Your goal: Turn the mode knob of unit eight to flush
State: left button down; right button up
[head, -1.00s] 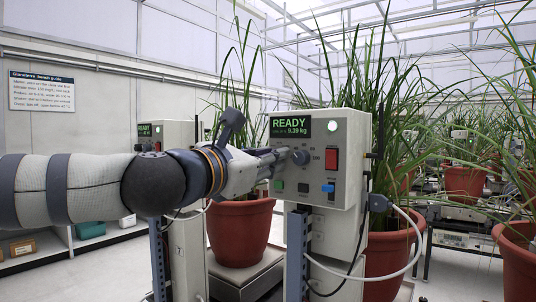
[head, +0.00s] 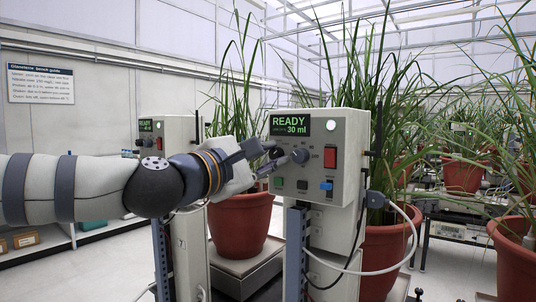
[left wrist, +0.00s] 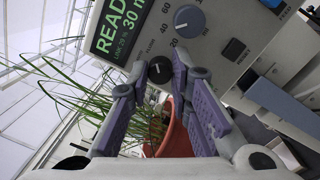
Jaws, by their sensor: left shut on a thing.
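The grey control unit (head: 340,135) stands in the middle of the head view, its green display (head: 290,126) reading READY and 30 ml. My left gripper (head: 272,156) reaches its front from the left. In the left wrist view, the left gripper (left wrist: 160,70) has its two purple fingers on either side of a small black knob (left wrist: 160,69), shut on it. The word FLUSH is printed near this knob. The exact pointer direction is too small to tell. A larger grey knob (left wrist: 188,21) with a numbered scale sits beside it. My right gripper is not in view.
A red rocker switch (head: 330,157), a blue switch (head: 326,186) and a green button (head: 279,183) share the panel. Another unit (head: 165,135) stands behind my arm. Potted plants in red pots (head: 240,222) stand close behind. A pale cable (head: 405,215) loops at the right.

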pick_arm(q)
jog(key=shift+m, duration=0.3)
jog(key=c, duration=1.7)
grip_release()
jog(key=v, duration=1.2)
